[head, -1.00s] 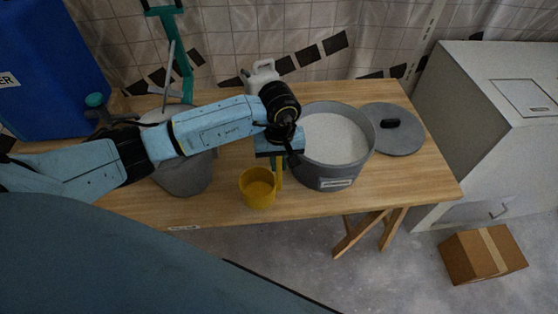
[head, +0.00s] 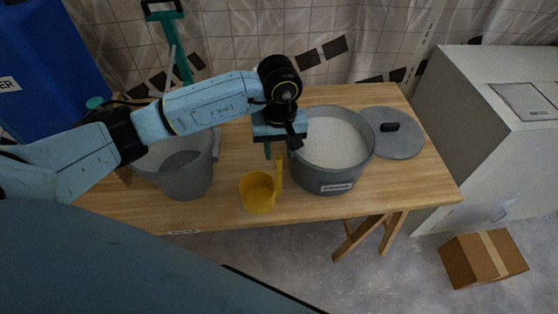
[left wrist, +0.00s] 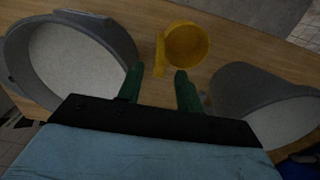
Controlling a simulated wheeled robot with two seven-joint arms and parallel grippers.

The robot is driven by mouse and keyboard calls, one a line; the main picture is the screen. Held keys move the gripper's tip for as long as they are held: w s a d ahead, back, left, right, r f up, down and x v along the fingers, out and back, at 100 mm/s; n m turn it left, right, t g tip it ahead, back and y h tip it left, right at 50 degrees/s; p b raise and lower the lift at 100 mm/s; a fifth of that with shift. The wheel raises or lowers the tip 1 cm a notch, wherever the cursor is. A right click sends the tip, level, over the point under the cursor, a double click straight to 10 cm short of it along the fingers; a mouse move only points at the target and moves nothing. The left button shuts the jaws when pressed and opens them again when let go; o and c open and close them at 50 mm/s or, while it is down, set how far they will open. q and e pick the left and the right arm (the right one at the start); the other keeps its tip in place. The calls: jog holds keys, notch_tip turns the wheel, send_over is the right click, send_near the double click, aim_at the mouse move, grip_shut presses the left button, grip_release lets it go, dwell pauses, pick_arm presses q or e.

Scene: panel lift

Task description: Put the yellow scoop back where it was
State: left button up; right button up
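The yellow scoop (head: 258,192) stands upright near the front edge of the wooden table, its handle rising on its right side. It also shows in the left wrist view (left wrist: 187,45), just beyond the fingertips. My left gripper (head: 273,151) is above and behind the scoop, apart from it. In the left wrist view its two green fingers (left wrist: 160,82) are spread with nothing between them. My right gripper is in neither view.
A grey tub of white material (head: 330,186) stands right of the scoop, its lid (head: 402,143) lying beside it. A grey bucket (head: 187,184) stands to the left. A blue container (head: 50,60) is at the far left. Bare tabletop (head: 228,170) lies between bucket and tub.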

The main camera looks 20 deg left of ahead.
pick_arm(q)
jog(key=shift+r, duration=2.75)
